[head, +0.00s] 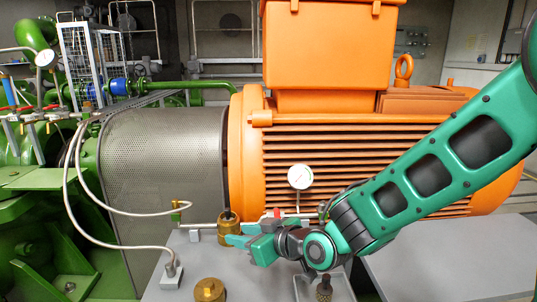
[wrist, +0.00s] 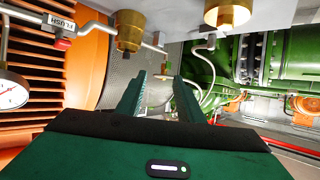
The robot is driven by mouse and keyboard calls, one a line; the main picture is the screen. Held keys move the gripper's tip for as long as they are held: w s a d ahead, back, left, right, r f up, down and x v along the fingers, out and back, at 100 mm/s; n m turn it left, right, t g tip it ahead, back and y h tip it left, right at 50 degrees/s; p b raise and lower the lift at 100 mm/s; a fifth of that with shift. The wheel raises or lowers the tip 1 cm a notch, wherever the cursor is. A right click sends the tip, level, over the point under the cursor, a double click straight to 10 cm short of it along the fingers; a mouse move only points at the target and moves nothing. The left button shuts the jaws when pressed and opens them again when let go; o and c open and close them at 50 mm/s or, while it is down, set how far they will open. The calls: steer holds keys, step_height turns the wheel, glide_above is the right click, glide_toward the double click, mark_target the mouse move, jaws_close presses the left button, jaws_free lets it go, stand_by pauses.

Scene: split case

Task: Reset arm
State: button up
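My arm reaches in from the right in the head view. My gripper (head: 238,235) is low over the grey plinth, close to a brass fitting (head: 229,216) on a thin pipe. In the wrist view my gripper (wrist: 160,88) shows two green fingers apart, with nothing held between them. The same brass fitting (wrist: 129,30) appears up and left of the fingers there, and I see no contact with it. A second brass fitting (head: 209,290) stands nearer on the plinth; it also shows at the top of the wrist view (wrist: 230,10).
A pressure gauge (head: 300,177) stands on the pipe before the orange motor (head: 330,150). A red valve part (wrist: 62,44) sits under a FLUSH label. Pale hoses (head: 75,190) loop at left beside a perforated guard (head: 165,160). The plinth (head: 440,260) is bare at right.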

steer(key=w+d+f+m+h, duration=0.1)
steer(key=d+m+h, duration=0.15)
steer(key=d, duration=0.65)
steer(key=w+d+f+m+h, duration=0.1)
steer(key=d+h, duration=0.2)
steer(key=d, duration=0.7)
steer(key=s+d+m+g+h, duration=0.2)
steer(key=s+d, duration=0.1)
steer(key=d, duration=0.4)
steer(key=s+d+m+g+h, duration=0.1)
steer(key=s+d+m, duration=0.15)
steer(key=d, duration=0.55)
steer(key=s+d+m+g, duration=0.2)
steer(key=s+d, duration=0.2)
steer(key=s, duration=0.3)
steer(key=s+d+m+g, duration=0.2)
steer(key=s+d, duration=0.3)
steer(key=s, duration=0.3)
steer(key=s+d+r+m+g, duration=0.1)
steer(key=s+d+m+g, duration=0.1)
steer(key=s, duration=0.6)
steer(key=shift+s+d+m+h, duration=0.2)
steer(key=shift+d+m+h, duration=0.25)
steer(key=shift+d+m, duration=0.65)
steer(key=shift+d, duration=0.1)
steer(key=shift+w+f, duration=0.2)
steer(key=shift+w, duration=0.45)
